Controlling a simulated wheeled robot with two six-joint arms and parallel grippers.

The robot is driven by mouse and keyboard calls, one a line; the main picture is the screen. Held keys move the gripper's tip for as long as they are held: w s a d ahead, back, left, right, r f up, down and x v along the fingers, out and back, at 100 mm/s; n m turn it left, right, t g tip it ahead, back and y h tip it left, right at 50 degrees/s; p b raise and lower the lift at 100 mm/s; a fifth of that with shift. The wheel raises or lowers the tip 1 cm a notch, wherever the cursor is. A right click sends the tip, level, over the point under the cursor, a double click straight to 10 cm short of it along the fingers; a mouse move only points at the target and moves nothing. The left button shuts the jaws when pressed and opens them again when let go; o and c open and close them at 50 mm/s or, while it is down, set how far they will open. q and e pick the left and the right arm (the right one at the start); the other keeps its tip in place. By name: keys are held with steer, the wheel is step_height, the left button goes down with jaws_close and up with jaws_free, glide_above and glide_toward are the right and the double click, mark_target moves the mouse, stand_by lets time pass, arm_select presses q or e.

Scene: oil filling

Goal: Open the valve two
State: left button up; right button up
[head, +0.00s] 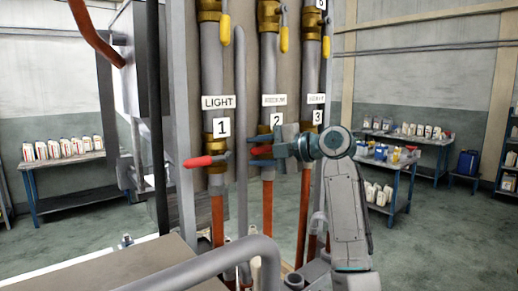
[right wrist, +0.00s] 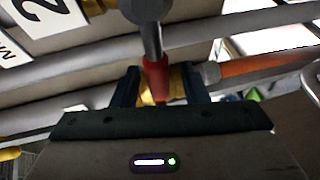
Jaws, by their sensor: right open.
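Valve two is on the middle pipe, under the label "2" (head: 276,121). Its red handle (head: 261,150) sticks out to the left in the head view. My right gripper (head: 280,143) is at this valve, coming in from the right and covering part of it. In the right wrist view the red handle (right wrist: 157,78) lies between the two dark fingers of my open right gripper (right wrist: 160,88), with brass behind it. I cannot tell whether a finger touches the handle. My left gripper is not in view.
Valve one's red handle (head: 198,161) points left on the neighbouring pipe under the label "1" (head: 221,128). The pipe labelled "3" (head: 317,117) is close on the right. Yellow-handled valves (head: 225,32) sit higher up. A grey rail (head: 215,262) crosses the foreground.

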steer(key=shift+a, duration=0.1)
steer(key=c, duration=0.3)
jaws_close()
